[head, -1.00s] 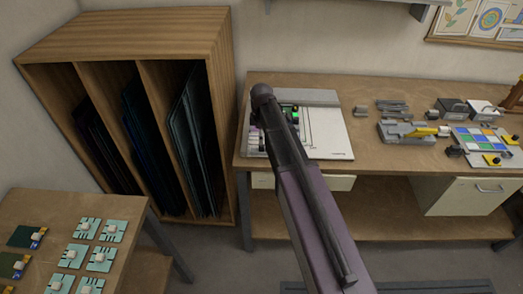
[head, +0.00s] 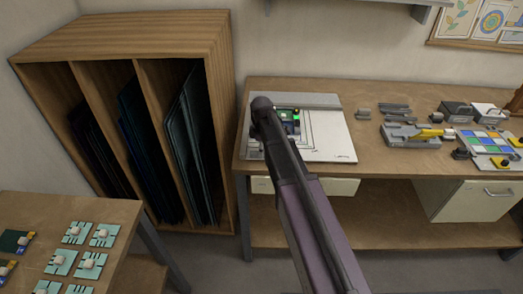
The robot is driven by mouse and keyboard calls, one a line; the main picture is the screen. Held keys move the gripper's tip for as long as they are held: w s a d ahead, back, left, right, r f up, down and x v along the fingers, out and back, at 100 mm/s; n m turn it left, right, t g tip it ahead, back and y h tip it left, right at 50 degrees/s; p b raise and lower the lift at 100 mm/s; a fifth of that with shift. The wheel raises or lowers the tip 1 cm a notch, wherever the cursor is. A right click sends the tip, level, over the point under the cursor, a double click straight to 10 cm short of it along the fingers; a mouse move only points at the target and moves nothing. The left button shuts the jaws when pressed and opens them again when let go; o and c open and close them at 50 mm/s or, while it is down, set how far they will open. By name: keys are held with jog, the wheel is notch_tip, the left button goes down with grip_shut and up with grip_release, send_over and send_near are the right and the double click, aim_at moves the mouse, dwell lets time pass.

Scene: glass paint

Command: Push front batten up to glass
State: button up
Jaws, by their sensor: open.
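The white work board (head: 338,140) lies on the back bench, with a grey strip (head: 318,101) along its far edge. My dark arm crosses the picture from the bottom and covers the left middle of the board. Beside the arm, a small dark piece with green and grey parts (head: 292,121) shows above the board. It is too small and too covered to tell what it is. I cannot make out the front batten or the glass separately, nor whether they touch. My gripper's fingers are hidden behind the arm.
A wooden rack (head: 220,130) with dark glass sheets stands left of the bench. A table (head: 105,210) at lower left holds several small teal pieces. A grey tool with a yellow part (head: 415,134) and a colour palette (head: 485,143) sit right of the board.

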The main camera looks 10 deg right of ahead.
grip_shut()
jog(key=w, duration=0.2)
jog(key=w+d, duration=0.1)
jog(key=w, duration=0.5)
jog(key=shift+d, duration=0.3)
jog(key=shift+s, duration=0.1)
grip_release()
jog(key=shift+s, duration=0.15)
